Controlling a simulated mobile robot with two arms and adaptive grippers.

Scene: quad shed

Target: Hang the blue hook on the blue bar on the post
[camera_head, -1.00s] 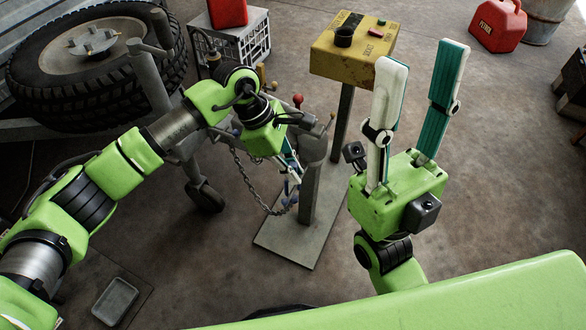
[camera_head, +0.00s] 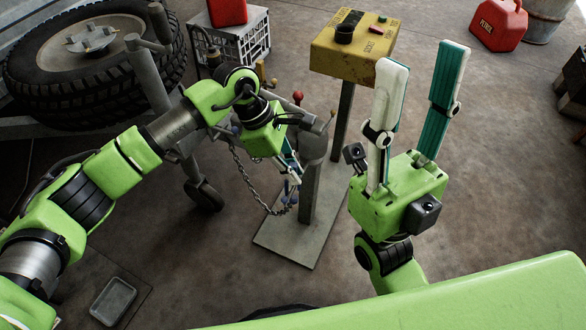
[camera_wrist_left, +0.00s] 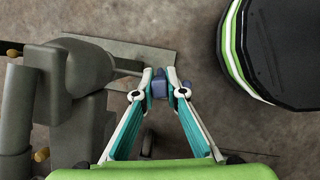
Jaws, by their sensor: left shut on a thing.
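My left gripper (camera_head: 292,180) is beside the grey post (camera_head: 309,188). It is shut on a small blue piece that shows between the fingertips in the left wrist view (camera_wrist_left: 159,84), apparently the blue hook (camera_head: 287,189). The hook's shape is mostly hidden by the fingers. A dark chain (camera_head: 246,181) droops from the left and ends near the hook. I cannot make out the blue bar on the post clearly; arm and fingers cover part of that area. My right gripper (camera_head: 420,60) is open and empty, pointing up, right of the post.
A yellow control box (camera_head: 355,48) on a stand is behind the post. The post's flat base plate (camera_head: 285,245) lies on the floor. A red-knobbed lever (camera_head: 298,97) is close to my left gripper. A large tyre (camera_head: 90,95) and a crate (camera_head: 247,42) stand back left.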

